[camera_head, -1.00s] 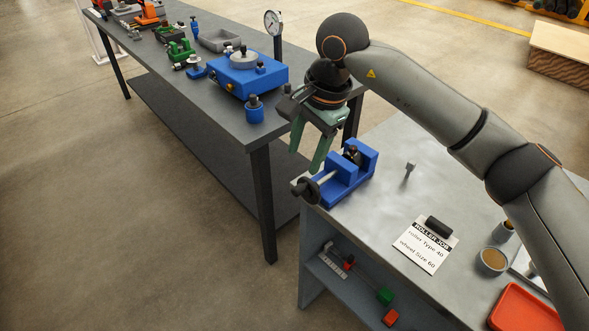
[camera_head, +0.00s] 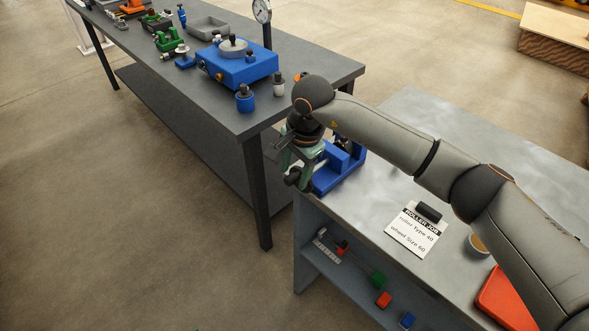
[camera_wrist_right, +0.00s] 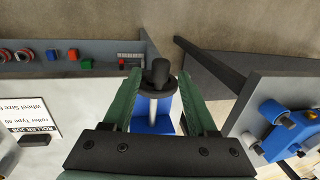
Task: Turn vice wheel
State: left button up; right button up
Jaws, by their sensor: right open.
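The blue vice (camera_head: 345,160) sits at the left corner of the near grey bench. Its dark wheel (camera_head: 292,178) sticks out past the bench edge, to the left of the vice. My right gripper (camera_head: 294,160), with green fingers, is at the wheel. In the right wrist view the gripper (camera_wrist_right: 159,82) is open, with one finger on each side of the wheel (camera_wrist_right: 158,85) and its knob. Gaps show between the fingers and the wheel. The blue vice body (camera_wrist_right: 150,125) lies behind it, partly hidden by the gripper's base. My left gripper is not in view.
A roller job card (camera_head: 415,232) and a red tray (camera_head: 505,300) lie on the near bench. A shelf below holds small coloured blocks (camera_head: 383,299). The dark table (camera_head: 315,70) beyond a floor gap carries a blue fixture (camera_head: 235,68).

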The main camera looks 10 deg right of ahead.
jog(key=shift+f, duration=0.1)
grip_shut()
dwell(0.4)
